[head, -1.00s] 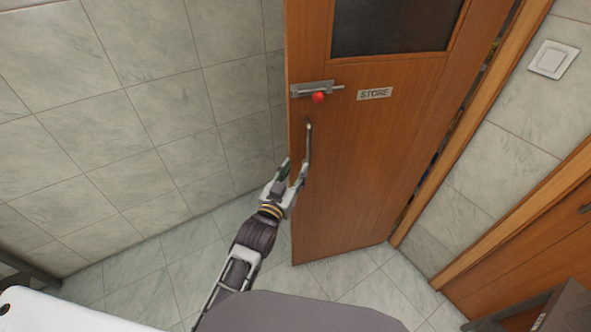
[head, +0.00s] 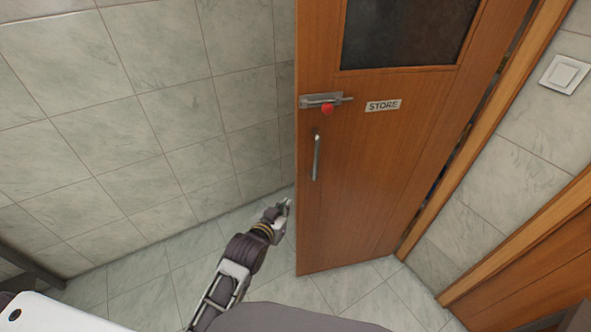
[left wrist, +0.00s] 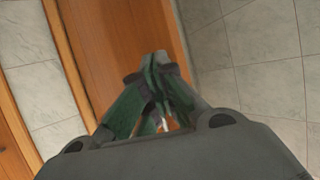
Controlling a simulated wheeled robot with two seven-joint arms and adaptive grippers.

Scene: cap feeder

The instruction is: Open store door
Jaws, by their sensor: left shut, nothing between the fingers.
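The brown wooden store door (head: 365,185) stands ajar, its free edge on the left and a dark window at the top. It has a vertical metal handle (head: 316,158), a metal bolt with a red knob (head: 327,109) and a STORE sign (head: 383,106). My left gripper (head: 287,203) is beside the lower part of the free edge, below and left of the handle. Touching cannot be told. Its fingers (left wrist: 158,65) are shut together with nothing held, and brown wood shows behind them in the left wrist view. My right gripper is not in view.
A tiled wall (head: 150,110) is at the left, with free tiled floor (head: 140,285) below. The door frame (head: 475,120) is at the right, with a narrow gap showing things behind. A light switch (head: 564,74) and another wooden door (head: 540,275) are further right.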

